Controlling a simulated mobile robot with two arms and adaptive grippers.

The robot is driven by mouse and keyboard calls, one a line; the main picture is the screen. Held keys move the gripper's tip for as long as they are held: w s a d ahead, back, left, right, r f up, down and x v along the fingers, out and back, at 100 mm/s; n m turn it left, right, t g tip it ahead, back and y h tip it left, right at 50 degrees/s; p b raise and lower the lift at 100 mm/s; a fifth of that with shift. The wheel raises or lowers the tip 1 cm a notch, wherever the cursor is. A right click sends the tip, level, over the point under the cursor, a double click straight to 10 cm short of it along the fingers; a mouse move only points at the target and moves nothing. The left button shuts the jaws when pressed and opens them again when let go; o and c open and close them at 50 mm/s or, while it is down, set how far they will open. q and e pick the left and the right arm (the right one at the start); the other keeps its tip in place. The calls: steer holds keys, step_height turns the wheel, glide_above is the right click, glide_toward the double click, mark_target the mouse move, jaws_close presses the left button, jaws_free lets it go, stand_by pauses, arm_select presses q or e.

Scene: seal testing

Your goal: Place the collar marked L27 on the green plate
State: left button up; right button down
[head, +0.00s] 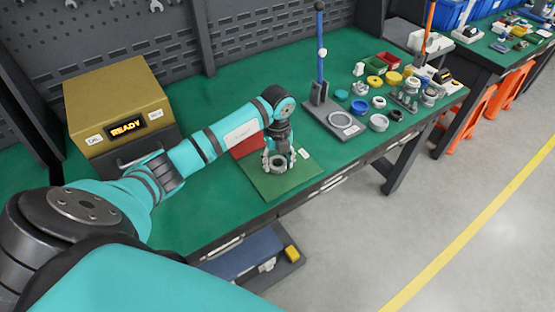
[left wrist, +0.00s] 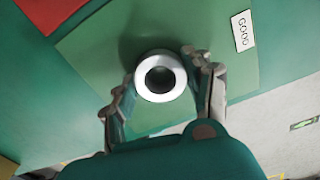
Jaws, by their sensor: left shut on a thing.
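A silvery ring-shaped collar (left wrist: 139,82) is between the fingers of my left gripper (left wrist: 162,92), over the green plate (left wrist: 100,52). In the head view my left gripper (head: 279,160) points down at the green plate (head: 270,187), and the collar (head: 277,164) shows at its fingertips. The gripper is shut on the collar. I cannot tell whether the collar touches the plate. No L27 mark is readable on it. My right gripper is not in view.
A red plate (head: 246,144) lies behind the green one. A yellow box with a READY display (head: 128,127) stands at the left. A stand with a blue post (head: 321,95) and several rings and coloured parts (head: 380,122) are on the right of the bench.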

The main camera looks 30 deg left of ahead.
mark_target(278, 163)
arm_select(q)
steer(key=o, duration=0.9)
steer(key=shift+f, duration=0.15)
steer(key=o, duration=0.5)
steer(key=shift+r, duration=0.65)
step_height(278, 163, up, 11)
steer(key=b, duration=0.2)
steer(key=shift+d, duration=0.1)
